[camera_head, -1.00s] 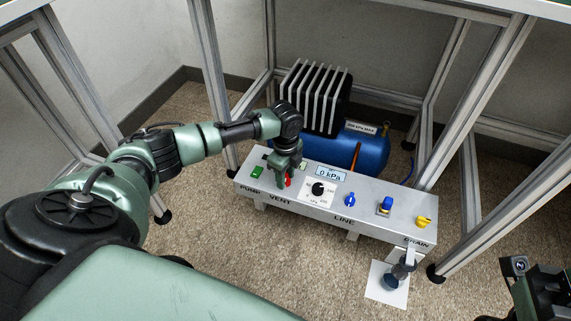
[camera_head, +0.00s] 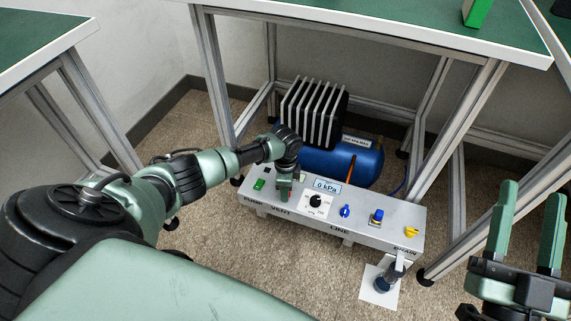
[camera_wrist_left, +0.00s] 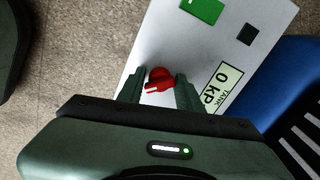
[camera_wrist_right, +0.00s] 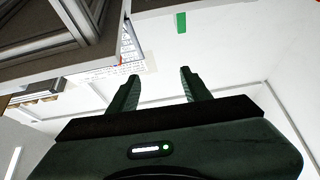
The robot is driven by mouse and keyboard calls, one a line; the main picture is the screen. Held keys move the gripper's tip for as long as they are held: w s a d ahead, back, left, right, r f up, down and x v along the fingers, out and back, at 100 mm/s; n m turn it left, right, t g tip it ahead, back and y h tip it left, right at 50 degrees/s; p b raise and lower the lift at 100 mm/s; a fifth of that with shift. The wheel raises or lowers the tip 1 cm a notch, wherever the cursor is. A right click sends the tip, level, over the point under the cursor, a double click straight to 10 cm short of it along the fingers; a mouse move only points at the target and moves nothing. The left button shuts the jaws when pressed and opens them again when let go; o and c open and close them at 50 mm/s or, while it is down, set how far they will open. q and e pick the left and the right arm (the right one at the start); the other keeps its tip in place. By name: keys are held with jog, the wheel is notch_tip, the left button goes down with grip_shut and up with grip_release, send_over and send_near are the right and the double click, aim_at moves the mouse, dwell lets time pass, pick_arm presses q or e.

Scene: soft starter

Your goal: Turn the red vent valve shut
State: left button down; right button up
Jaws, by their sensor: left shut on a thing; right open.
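The red vent valve (camera_wrist_left: 158,79) is a small red knob with a pale mark, on the light panel, in the left wrist view. My left gripper (camera_wrist_left: 160,88) has one finger on each side of it and is shut on it. In the head view my left gripper (camera_head: 284,190) points down onto the panel near the VENT label and hides the knob. The control panel (camera_head: 375,236) shows 0 kPa on its display (camera_head: 327,186). My right gripper (camera_head: 528,212) is open and empty at the right, and also shows in the right wrist view (camera_wrist_right: 160,82).
The panel also has a green switch (camera_head: 259,184), a black dial (camera_head: 315,200), two blue knobs (camera_head: 345,211) and a yellow drain knob (camera_head: 411,232). A blue tank (camera_head: 345,160) lies behind, under the table. Aluminium table legs (camera_head: 465,130) stand around it.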

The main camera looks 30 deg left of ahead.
pick_arm(q)
jog(key=shift+s+d+r+n+p, duration=0.1)
jog(key=shift+n+p, duration=0.8)
jog(key=shift+n, duration=0.1)
jog(key=shift+n+p, duration=0.55)
jog(key=shift+n, duration=0.25)
pick_arm(e)
notch_tip(320, 180, down, 13)
jog(key=w+d+g+h, duration=0.1)
jog(key=d+g+h, duration=0.15)
jog(key=g, duration=0.55)
pick_arm(q)
jog(key=n+p, duration=0.1)
jog(key=n, duration=0.1)
jog(key=shift+n+p, duration=0.3)
jog(key=n+p, duration=0.1)
jog(key=n, duration=0.2)
jog(key=shift+n, duration=0.4)
pick_arm(e)
jog(key=s+d+f+m+g+h, duration=0.1)
jog(key=s+d+f+g+h, duration=0.2)
jog(key=s+f+g, duration=0.6)
jog(key=shift+s+d+f, duration=0.45)
jog(key=shift+s+f, duration=1.1)
jog(key=shift+s, duration=0.05)
pick_arm(q)
jog(key=c, duration=1.1)
grip_release()
jog(key=shift+c, duration=0.2)
